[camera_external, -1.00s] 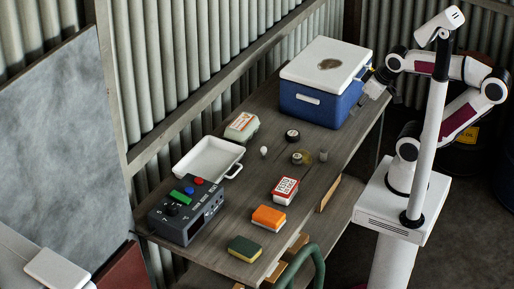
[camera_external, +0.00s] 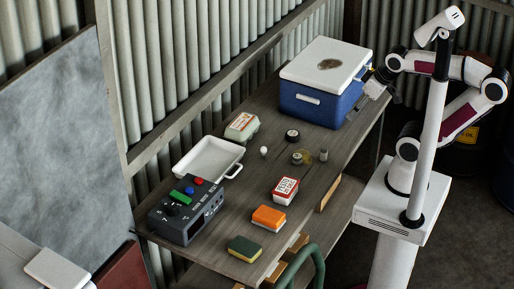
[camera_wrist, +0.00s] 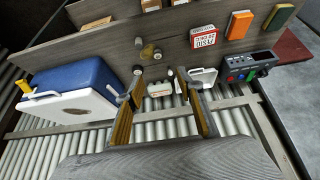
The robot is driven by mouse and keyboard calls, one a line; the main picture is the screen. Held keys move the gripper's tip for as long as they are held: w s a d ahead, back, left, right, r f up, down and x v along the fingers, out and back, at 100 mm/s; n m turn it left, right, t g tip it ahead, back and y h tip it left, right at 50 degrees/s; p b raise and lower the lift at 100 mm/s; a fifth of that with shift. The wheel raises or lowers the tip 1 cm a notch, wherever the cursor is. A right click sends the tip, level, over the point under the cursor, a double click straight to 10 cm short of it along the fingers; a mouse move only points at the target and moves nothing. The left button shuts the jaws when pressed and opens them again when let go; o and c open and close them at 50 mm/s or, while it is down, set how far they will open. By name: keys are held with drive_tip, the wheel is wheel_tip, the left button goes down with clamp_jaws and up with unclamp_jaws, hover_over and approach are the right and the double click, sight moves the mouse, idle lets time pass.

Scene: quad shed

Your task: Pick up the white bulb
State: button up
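The white bulb (camera_external: 264,151) is a small pale round thing on the wooden table, in the middle of the external view. A small white spot between the fingers in the wrist view may be it, but I cannot tell. My gripper (camera_external: 370,91) is at the right front corner of the blue cooler, well to the right of the bulb and apart from it. In the wrist view my gripper (camera_wrist: 160,77) has its two fingers wide apart, with nothing held between them.
The blue cooler (camera_external: 310,103) with a white lid stands at the back. A red-and-white box (camera_external: 285,190), sponges and a grey control box (camera_external: 172,222) stand further forward.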

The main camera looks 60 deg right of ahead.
drive_tip(key=shift+w, duration=0.1)
drive_tip(key=w+d+f+n+t+h, duration=0.1)
drive_tip(key=w+d+f+t, duration=0.3)
drive_tip(key=w, duration=0.7)
drive_tip(key=w+d+f+g, duration=0.1)
drive_tip(key=w+d+f, duration=0.1)
drive_tip(key=w+f, duration=0.65)
drive_tip(key=t+y, duration=0.3)
drive_tip(key=y, duration=0.2)
approach(264, 153)
drive_tip(key=w+d, duration=0.2)
drive_tip(key=w, duration=0.1)
drive_tip(key=shift+w+d+n, duration=0.1)
drive_tip(key=shift+w+n, duration=0.05)
drive_tip(key=shift+n, duration=0.15)
drive_tip(key=shift+s+a+f+t, duration=0.3)
drive_tip(key=shift+a+f, duration=0.1)
drive_tip(key=shift+f, duration=0.2)
drive_tip(key=shift+s+a+f+m+t+y, duration=0.3)
drive_tip(key=shift+a+f+m+y, duration=0.1)
drive_tip(key=shift+y, duration=0.2)
drive_tip(key=shift+w, duration=0.15)
drive_tip(key=shift+x, duration=1.2)
